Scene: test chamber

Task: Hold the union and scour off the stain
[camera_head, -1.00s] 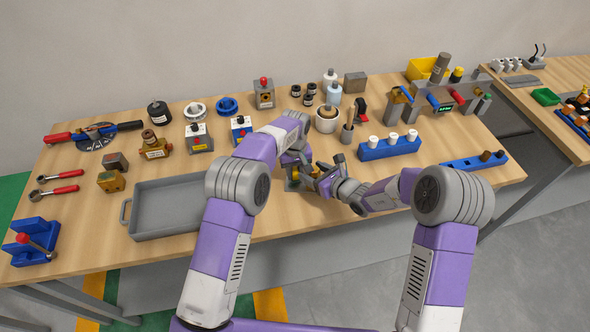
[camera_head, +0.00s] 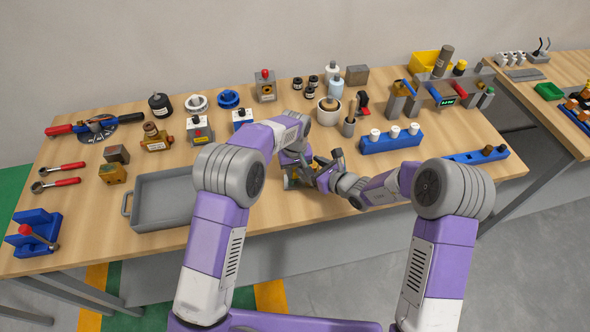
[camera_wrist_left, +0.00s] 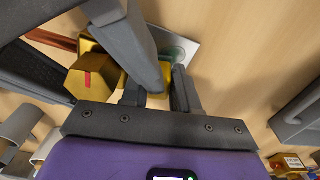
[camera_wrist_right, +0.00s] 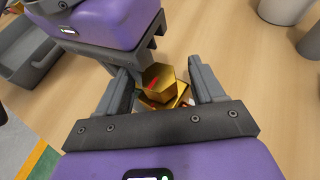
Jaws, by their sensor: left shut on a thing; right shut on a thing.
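The brass union shows in the left wrist view as a gold hexagonal nut (camera_wrist_left: 90,80) with a red mark on one face. Its gold body (camera_wrist_left: 148,78) lies between the fingers of my left gripper (camera_wrist_left: 160,92), which is shut on it. The nut and red mark also show in the right wrist view (camera_wrist_right: 156,82). My right gripper (camera_wrist_right: 168,92) is beside the union, shut on a brown-orange thing (camera_wrist_right: 181,92) mostly hidden by the nut. In the head view, my left gripper (camera_head: 292,178) and right gripper (camera_head: 324,174) are close together over the front of the table.
A grey tray (camera_head: 165,220) lies left of my grippers. A pale plate with a green ring (camera_wrist_left: 180,45) lies beneath the union. Bare wood shows in front of the pot.

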